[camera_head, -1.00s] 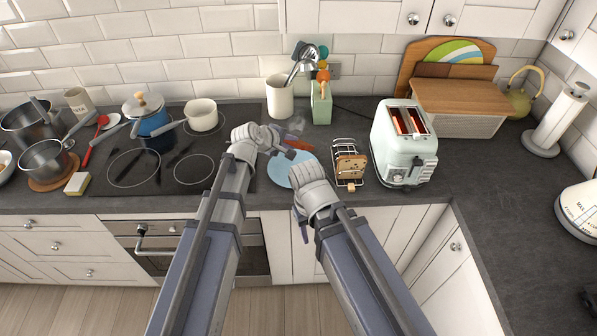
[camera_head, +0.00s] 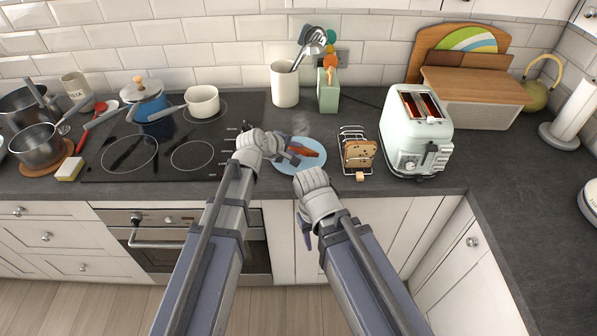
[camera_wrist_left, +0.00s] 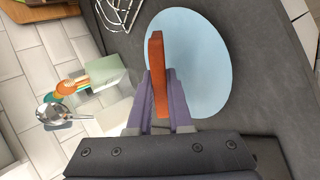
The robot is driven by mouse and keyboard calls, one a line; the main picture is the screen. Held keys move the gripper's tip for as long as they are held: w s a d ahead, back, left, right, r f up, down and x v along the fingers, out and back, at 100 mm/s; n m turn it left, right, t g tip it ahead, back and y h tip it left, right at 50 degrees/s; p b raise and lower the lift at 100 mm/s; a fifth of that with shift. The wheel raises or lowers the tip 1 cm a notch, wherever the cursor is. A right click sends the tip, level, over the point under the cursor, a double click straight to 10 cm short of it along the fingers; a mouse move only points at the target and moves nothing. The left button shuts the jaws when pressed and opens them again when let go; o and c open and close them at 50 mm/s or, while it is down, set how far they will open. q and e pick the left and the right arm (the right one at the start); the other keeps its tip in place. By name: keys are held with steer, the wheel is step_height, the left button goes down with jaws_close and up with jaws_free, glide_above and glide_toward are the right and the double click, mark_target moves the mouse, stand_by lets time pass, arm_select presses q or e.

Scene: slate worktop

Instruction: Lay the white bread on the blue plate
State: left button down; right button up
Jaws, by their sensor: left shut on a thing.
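The blue plate (camera_head: 287,166) lies on the worktop left of the toast rack; it also fills the upper right of the left wrist view (camera_wrist_left: 205,60). My left gripper (camera_head: 288,154) is shut on a thin slice with a reddish-brown edge, which I take for the white bread (camera_head: 304,150). In the left wrist view the bread (camera_wrist_left: 157,75) stands edge-on between the fingers (camera_wrist_left: 160,100), against the plate; its faces are hidden. I cannot tell whether it touches the plate. My right gripper (camera_head: 306,232) hangs by the worktop's front edge; its opening is unclear.
A wire toast rack (camera_head: 345,136) holding a speckled bread slice (camera_head: 359,156) stands just right of the plate, and the pale green toaster (camera_head: 412,140) stands beyond it. A utensil pot (camera_head: 284,86) and a green block (camera_head: 328,92) stand behind. The hob (camera_head: 165,150) is left.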

arm_select(q)
steer(key=shift+f, duration=0.45)
steer(key=c, duration=1)
jaws_free()
steer(key=shift+r, duration=0.1)
steer(key=p+v, duration=0.5)
steer(key=v, duration=0.3)
